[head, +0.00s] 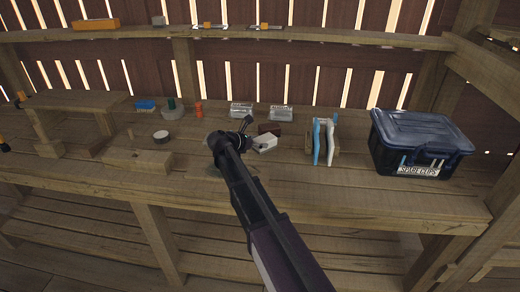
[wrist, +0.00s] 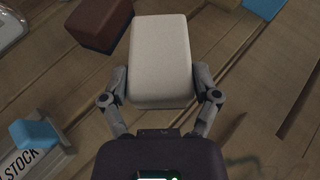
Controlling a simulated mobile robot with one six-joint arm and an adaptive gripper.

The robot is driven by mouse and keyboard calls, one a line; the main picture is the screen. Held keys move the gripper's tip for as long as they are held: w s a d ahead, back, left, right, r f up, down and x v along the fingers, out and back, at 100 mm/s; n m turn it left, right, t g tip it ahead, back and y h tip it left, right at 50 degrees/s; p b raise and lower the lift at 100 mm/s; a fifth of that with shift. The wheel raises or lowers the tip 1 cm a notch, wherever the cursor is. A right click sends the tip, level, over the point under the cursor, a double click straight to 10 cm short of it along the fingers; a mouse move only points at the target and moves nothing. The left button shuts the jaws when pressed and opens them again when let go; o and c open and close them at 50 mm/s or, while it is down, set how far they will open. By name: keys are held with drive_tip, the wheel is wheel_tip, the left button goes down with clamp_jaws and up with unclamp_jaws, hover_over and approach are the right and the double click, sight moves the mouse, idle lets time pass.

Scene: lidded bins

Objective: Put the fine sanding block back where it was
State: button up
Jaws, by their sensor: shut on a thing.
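A pale off-white block (wrist: 161,60), likely a sanding block, is between the two fingers of my gripper (wrist: 160,95) in the wrist view. The fingers are shut on its sides. It also shows in the head view (head: 265,143) over the middle of the bench, just right of my gripper (head: 240,140). I cannot tell whether it touches the bench. A dark brown-red block (wrist: 95,22) is close beside it in the wrist view, and behind it in the head view (head: 269,129). No grade marking is legible on either block.
Two grey labelled bins (head: 241,110) (head: 281,113) stand behind. A blue-and-white pair of upright tools (head: 323,142) stands to the right. A dark lidded bin (head: 420,135) labelled "SPARE CLIPS" is shut at far right. A round tin (head: 161,136) sits left. The bench front is mostly clear.

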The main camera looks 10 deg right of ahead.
drive_tip(key=shift+f+b, duration=0.55)
drive_tip(key=shift+f, duration=0.3)
drive_tip(key=shift+f, duration=0.2)
drive_tip(key=o, duration=1)
drive_tip(key=shift+r, duration=0.1)
drive_tip(key=shift+r, duration=0.1)
drive_tip(key=shift+a+r, duration=0.1)
drive_tip(key=shift+r, duration=0.05)
drive_tip(key=shift+s+a+r+p, duration=0.15)
drive_tip(key=shift+a+p, duration=0.1)
drive_tip(key=shift+p, duration=0.05)
drive_tip(key=p+v, duration=0.4)
drive_tip(key=v, duration=0.7)
drive_tip(key=shift+s, duration=0.1)
